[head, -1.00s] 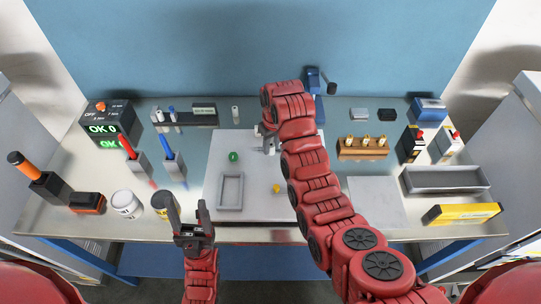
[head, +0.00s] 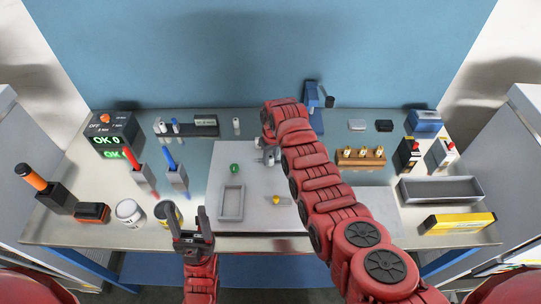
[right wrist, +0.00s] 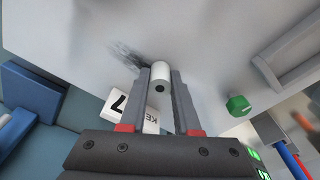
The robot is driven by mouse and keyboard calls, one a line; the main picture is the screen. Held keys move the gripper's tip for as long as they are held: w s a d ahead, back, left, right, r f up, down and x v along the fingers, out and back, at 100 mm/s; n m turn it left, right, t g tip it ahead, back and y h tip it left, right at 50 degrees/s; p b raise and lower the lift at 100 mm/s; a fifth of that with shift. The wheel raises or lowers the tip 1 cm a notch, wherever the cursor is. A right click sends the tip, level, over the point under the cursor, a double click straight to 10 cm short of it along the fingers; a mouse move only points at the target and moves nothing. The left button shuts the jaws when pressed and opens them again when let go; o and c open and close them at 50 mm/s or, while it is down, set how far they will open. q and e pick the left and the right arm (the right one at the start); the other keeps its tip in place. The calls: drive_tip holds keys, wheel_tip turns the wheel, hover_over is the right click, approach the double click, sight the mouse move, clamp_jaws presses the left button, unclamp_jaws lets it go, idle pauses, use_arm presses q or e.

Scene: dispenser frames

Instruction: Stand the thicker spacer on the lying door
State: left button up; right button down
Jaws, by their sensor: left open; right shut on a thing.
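My right gripper (right wrist: 160,85) is shut on a pale cylindrical spacer (right wrist: 160,76). One end of it, with a dark hole, faces the wrist camera. In the head view this gripper (head: 266,154) is over the back of a large light-grey panel lying flat (head: 262,218), which looks like the door; the arm partly hides the grasp. Another small white cylinder (head: 236,127) stands behind the panel; I cannot tell which is thicker.
On the panel are a rectangular grey frame (head: 231,203), a green knob (head: 235,168) and a small yellow part (head: 276,199). A wooden holder (head: 361,157) and a grey tray (head: 441,190) stand right. The panel's front is mostly clear.

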drive_tip(key=shift+f, duration=0.15)
drive_tip(key=c, duration=0.6)
unclamp_jaws()
